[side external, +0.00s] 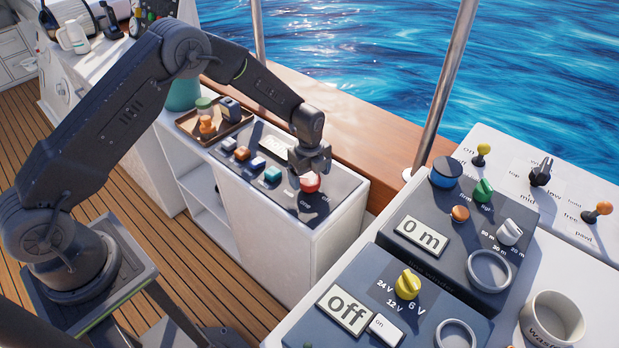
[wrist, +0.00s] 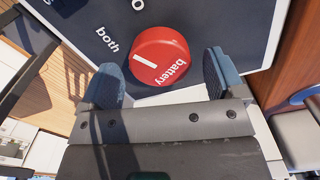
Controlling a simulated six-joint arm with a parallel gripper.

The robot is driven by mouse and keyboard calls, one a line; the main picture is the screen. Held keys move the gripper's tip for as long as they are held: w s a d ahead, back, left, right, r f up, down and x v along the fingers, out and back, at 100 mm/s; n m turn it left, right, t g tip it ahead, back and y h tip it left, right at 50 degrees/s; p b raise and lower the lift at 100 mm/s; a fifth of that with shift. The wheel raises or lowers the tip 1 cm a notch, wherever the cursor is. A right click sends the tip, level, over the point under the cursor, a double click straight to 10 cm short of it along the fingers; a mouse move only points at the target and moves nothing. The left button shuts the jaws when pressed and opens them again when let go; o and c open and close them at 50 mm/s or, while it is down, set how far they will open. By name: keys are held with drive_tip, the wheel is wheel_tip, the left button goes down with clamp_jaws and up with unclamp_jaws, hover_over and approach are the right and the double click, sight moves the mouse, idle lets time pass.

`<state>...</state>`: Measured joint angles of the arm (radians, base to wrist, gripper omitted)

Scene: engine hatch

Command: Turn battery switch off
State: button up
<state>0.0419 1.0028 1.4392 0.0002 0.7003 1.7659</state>
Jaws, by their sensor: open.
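The battery switch is a round red knob (wrist: 162,56) with a white mark and the word "battery" on its face. It sits on a dark panel (wrist: 235,25) with a "both" label beside it. In the side view the red knob (side external: 310,182) shows just under my gripper (side external: 318,165). In the wrist view my gripper (wrist: 160,80) is open, with one blue-grey fingertip on each side of the knob's lower part. I cannot tell whether the fingers touch it. The full ring of position labels is cut off.
Several small coloured switches (side external: 272,175) stand left of the red knob on the same panel. A brown tray (side external: 187,122) with small items lies behind them. A metal post (side external: 445,85) rises to the right. Consoles with knobs (side external: 455,255) fill the right front.

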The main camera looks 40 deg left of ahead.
drive_tip(key=shift+f, duration=0.85)
drive_tip(key=shift+c, duration=0.2)
drive_tip(key=c, duration=0.9)
